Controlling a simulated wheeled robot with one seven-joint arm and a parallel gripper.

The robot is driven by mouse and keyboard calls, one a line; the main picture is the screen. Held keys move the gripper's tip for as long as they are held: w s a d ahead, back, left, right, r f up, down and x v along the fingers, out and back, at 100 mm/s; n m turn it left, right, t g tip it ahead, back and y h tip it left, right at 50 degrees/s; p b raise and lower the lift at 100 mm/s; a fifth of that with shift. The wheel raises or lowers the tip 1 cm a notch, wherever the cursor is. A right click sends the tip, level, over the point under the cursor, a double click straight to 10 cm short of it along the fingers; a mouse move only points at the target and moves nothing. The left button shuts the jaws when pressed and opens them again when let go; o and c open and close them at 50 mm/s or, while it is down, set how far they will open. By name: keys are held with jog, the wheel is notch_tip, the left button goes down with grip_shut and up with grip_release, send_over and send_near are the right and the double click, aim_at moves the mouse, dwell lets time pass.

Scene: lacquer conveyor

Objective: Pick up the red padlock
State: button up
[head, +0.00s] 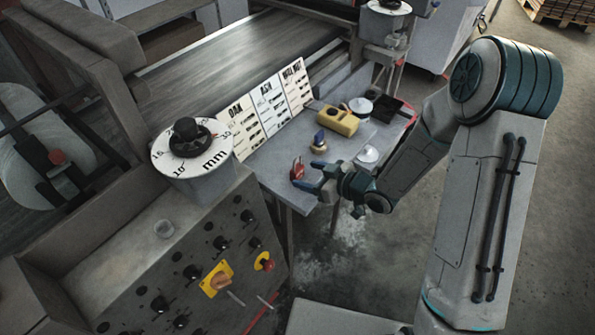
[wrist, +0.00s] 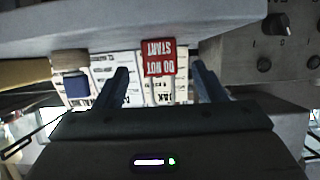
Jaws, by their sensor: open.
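The red padlock (head: 297,168) stands near the front left edge of the small grey table (head: 277,165) in the head view. In the wrist view, which is upside down, the padlock (wrist: 158,57) shows its red face with white "DO NOT START" lettering. My gripper (head: 316,184) is open just to the right of the padlock in the head view. In the wrist view its two dark fingers lie to the left and right of the padlock, with gaps on both sides. I cannot tell whether the fingertips reach level with it.
A brass-coloured object with a blue top (head: 318,145) stands behind the padlock, with a yellow block (head: 337,121) beyond. A white dish (head: 367,155) and a dark tray (head: 393,108) are to the right. Sample cards (head: 265,107) line the back. A control panel (head: 190,270) stands at the left.

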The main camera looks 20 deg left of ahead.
aim_at(301, 172)
jog(key=shift+p+x, duration=0.5)
jog(key=shift+x, duration=2.65)
jog(key=shift+r, duration=0.1)
jog(key=shift+c, duration=0.3)
jog(key=c, duration=1.1)
